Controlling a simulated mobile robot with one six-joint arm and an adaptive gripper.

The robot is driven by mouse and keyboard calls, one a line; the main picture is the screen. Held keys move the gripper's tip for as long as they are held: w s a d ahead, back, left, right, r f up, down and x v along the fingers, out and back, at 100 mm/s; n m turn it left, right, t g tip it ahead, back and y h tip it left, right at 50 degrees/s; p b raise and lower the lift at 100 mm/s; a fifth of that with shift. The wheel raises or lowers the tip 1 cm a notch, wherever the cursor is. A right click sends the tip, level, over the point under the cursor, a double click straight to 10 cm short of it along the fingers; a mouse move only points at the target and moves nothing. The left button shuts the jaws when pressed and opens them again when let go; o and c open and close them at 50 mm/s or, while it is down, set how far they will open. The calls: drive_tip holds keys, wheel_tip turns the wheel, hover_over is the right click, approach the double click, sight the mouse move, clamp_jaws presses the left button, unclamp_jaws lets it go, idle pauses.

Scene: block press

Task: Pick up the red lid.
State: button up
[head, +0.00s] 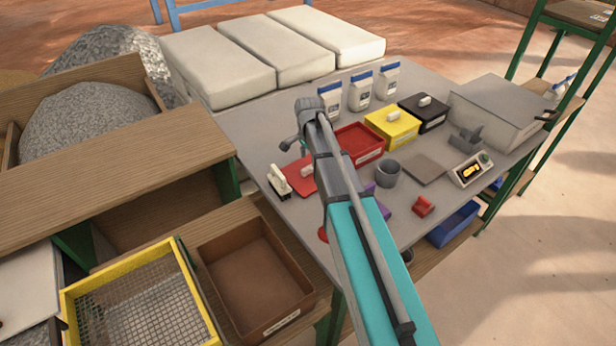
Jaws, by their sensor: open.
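The red lid (299,181) is a flat red plate with a pale knob (307,171). It lies on the grey table, left of the open red box (362,139), and my arm hides its right side. My gripper (297,146) is above the table just behind the lid in the head view, apart from the knob. It is open, seen small and partly hidden by my wrist, and I see nothing in it.
A pale-handled tool (279,181) lies close left of the lid. The yellow box (391,127) and black box (424,112) are lidded. White cartons (360,92) stand behind. A grey cup (388,174), a scale (470,170) and a red item (423,206) lie to the right.

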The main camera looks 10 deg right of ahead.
sight(309, 167)
drive_tip(key=shift+f, duration=0.15)
drive_tip(key=shift+w+f+b, duration=0.15)
drive_tip(key=shift+f+b, duration=2.35)
drive_tip(key=shift+b, duration=0.1)
clamp_jaws()
